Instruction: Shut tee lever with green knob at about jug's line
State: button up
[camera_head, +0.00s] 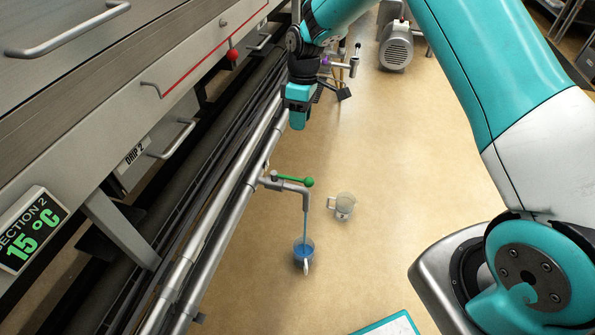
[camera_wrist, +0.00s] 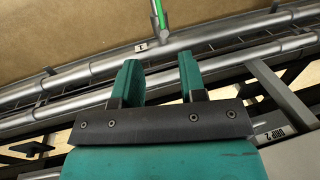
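The tee (camera_head: 272,182) sits on the lower pipe. Its lever (camera_head: 290,179) has a green handle and round green knob (camera_head: 309,182) and lies along the spout. A blue stream runs from the spout into a clear jug (camera_head: 304,262) on the floor. The jug holds blue liquid; its line and the exact level are too small to read. My gripper (camera_head: 298,118) is above and behind the tee, apart from it. In the wrist view my gripper (camera_wrist: 160,80) is open and empty, with the green lever (camera_wrist: 159,14) beyond the fingertips at the top edge.
A second clear jug (camera_head: 345,205) stands on the floor right of the spout. Another tee with a purple knob (camera_head: 325,61) is farther back. Pipes (camera_head: 230,195) and the dryer housing (camera_head: 110,110) bound the left. Open floor (camera_head: 400,150) lies right.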

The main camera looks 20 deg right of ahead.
aim_at(294, 179)
jog(key=f, duration=0.6)
jog(key=s+a+f+b, duration=0.1)
jog(key=f, duration=0.4)
jog(key=s+f, duration=0.1)
jog(key=f, duration=0.5)
jog(key=shift+s+a+f, duration=0.25)
jog(key=shift+a+f, duration=0.1)
jog(key=shift+a, duration=0.05)
grip_shut()
